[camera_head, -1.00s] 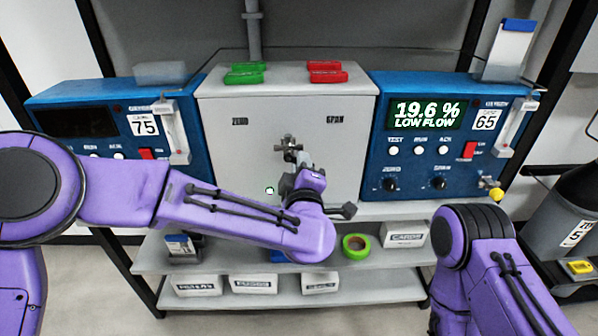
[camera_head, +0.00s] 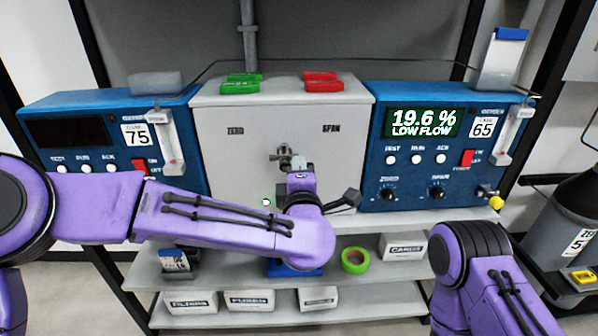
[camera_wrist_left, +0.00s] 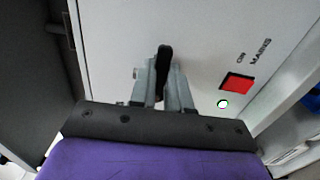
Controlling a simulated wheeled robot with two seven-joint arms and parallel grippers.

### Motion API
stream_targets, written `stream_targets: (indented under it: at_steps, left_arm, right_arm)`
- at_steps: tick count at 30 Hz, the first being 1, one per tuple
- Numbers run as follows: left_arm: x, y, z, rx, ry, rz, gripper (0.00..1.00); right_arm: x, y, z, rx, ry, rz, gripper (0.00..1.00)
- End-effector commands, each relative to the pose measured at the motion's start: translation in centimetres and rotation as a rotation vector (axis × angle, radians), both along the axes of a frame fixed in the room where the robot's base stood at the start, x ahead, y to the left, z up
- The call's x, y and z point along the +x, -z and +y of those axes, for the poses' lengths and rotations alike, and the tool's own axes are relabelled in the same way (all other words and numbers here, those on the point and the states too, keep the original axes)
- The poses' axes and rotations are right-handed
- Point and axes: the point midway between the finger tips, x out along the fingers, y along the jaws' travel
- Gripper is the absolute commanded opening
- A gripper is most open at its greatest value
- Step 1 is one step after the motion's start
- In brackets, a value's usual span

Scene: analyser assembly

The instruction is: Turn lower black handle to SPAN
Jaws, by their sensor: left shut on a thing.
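The lower black handle (camera_wrist_left: 164,60) shows in the left wrist view, standing out between the fingers of my left gripper (camera_wrist_left: 163,82), which is shut on it. In the head view my left gripper (camera_head: 299,178) is in front of the grey panel box, just below a metal fitting (camera_head: 284,155); my wrist hides the black handle there. The SPAN label (camera_head: 331,128) is at the upper right of the panel and the ZERO label (camera_head: 235,131) at the upper left. My right arm comes in at the lower right, but its gripper is out of view.
A blue analyser (camera_head: 440,155) at the right reads 19.6 % LOW FLOW. Another blue analyser (camera_head: 60,150) with a dark display is at the left. A red mains switch (camera_wrist_left: 237,82) is beside the handle. Shelves below hold boxes and green tape (camera_head: 354,260).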

Motion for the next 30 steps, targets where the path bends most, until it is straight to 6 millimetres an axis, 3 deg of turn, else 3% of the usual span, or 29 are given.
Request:
stream_targets:
  at_steps: [8, 9, 11, 22, 30]
  left_arm:
    - [0.0, 0.0, 0.0, -0.003, 0.0, 0.001, 0.0]
    - [0.0, 0.0, 0.0, -0.003, 0.0, 0.001, 0.23]
    - [0.0, 0.0, 0.0, -0.003, 0.0, 0.001, 0.43]
    - [-0.8, 0.0, -0.1, -0.001, 0.002, 0.0, 0.43]
    - [-6.9, 0.1, -0.1, 0.0, 0.004, -0.001, 0.43]
  right_arm:
    - [0.0, 0.0, 0.0, 0.0, 0.0, 0.0, 0.0]
    - [0.0, 0.0, 0.0, 0.0, 0.0, 0.0, 0.0]
    - [0.0, 0.0, 0.0, 0.0, 0.0, 0.0, 0.0]
    - [0.0, 0.2, 0.0, 0.0, 0.0, 0.0, 0.0]
    - [0.0, 0.9, 0.0, 0.0, 0.0, 0.0, 0.0]
